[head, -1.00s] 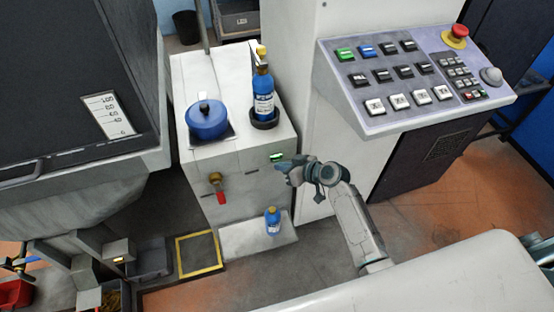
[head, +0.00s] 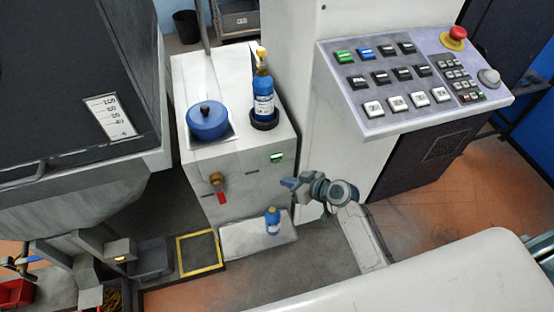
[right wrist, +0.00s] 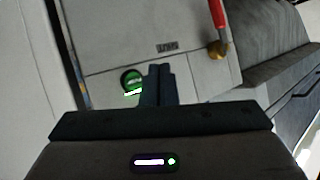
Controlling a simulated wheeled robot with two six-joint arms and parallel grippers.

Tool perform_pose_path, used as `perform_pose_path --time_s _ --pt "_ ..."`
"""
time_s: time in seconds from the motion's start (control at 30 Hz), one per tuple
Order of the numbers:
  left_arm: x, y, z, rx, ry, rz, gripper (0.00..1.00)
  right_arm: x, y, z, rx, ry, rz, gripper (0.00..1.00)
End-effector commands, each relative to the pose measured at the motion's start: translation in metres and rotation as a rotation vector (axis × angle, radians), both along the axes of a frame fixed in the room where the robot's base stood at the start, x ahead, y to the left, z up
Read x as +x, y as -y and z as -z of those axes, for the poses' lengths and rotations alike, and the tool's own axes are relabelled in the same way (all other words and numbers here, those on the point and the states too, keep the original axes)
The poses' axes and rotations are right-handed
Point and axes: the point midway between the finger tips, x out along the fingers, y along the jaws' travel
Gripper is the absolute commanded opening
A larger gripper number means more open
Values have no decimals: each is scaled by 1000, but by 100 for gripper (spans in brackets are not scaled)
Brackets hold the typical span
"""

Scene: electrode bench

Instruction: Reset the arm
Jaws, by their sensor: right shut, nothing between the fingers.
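My right gripper (head: 287,183) is shut and empty in the head view. It is in front of the white cabinet (head: 240,188), below and right of a lit green button (head: 277,157), and apart from it. In the right wrist view the closed fingers (right wrist: 158,84) point toward the cabinet front, with the green button (right wrist: 131,80) just left of their tips. My right arm reaches in from the lower right. My left gripper is not in view.
The cabinet carries a blue-lidded pot (head: 208,121) and a blue bottle (head: 263,92). A red-handled valve (head: 219,187) is on its front. A small blue bottle (head: 272,220) stands on a low ledge. A control panel (head: 411,83) is at right, a dark machine (head: 60,70) at left.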

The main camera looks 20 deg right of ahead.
Motion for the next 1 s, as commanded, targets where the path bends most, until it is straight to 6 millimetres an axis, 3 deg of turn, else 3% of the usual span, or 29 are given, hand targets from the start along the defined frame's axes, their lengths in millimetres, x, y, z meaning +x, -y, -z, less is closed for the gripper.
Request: perform_pose_path --time_s 0.5,0.57,0.67,0.77,0.87,1.0 --pt "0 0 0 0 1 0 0 0 0 1 -1 -1 1 0" --pt "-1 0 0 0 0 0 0 -3 3 11 -6 -21 13 0" --pt "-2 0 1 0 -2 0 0 -13 13 48 -29 -93 62 0" --pt "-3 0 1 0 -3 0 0 -36 30 107 -75 -205 141 0" --pt "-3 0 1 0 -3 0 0 -72 51 173 -134 -328 227 0" --pt "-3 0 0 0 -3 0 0 -139 78 254 -227 -480 327 0"
